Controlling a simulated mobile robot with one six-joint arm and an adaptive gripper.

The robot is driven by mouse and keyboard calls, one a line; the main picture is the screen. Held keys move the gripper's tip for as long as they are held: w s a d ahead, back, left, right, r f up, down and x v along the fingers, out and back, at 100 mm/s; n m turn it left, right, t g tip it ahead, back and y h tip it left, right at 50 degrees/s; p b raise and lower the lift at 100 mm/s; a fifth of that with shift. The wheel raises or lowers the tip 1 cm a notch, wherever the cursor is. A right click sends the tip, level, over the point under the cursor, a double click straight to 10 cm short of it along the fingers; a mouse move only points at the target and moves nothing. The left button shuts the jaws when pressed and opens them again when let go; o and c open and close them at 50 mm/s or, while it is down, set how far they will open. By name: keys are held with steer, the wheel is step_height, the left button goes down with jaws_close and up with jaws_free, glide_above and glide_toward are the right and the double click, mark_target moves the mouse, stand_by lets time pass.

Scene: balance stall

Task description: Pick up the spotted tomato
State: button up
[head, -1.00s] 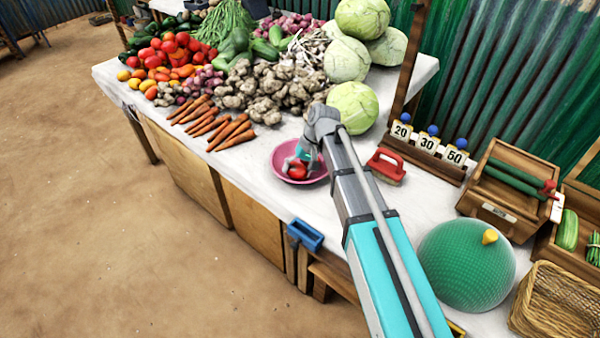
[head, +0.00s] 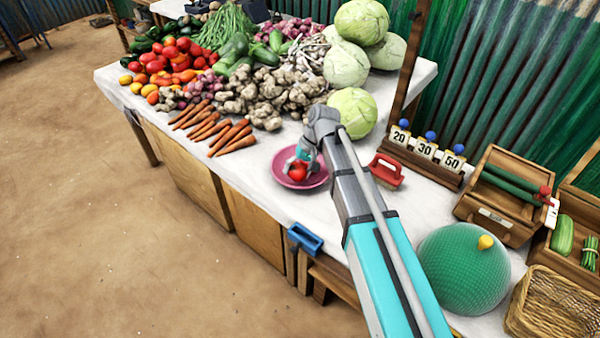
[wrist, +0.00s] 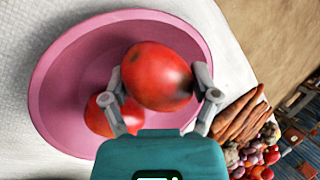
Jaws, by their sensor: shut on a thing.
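The spotted tomato (wrist: 157,76) is red with dark patches on its lower right side. In the wrist view it sits between the two fingers of my gripper (wrist: 165,92), which is shut on it. It appears above the pink bowl (wrist: 60,85), nearer to the camera than the bowl's floor. Another red tomato (wrist: 100,115) lies in the bowl, partly hidden behind the held one and a finger. In the head view my gripper (head: 302,164) is over the pink bowl (head: 283,181) with the red tomato (head: 298,174) in it; the dark patches are too small to tell there.
A red-handled block (head: 386,170) and the 20, 30, 50 number stand (head: 427,152) are right of the bowl. Carrots (head: 218,132), ginger and cabbages (head: 352,110) lie behind it. A green dome (head: 465,268) is at front right.

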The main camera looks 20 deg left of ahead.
steer(key=a+r+p, duration=1)
steer(key=a+r, duration=0.1)
steer(key=a, duration=0.3)
steer(key=shift+s, duration=0.2)
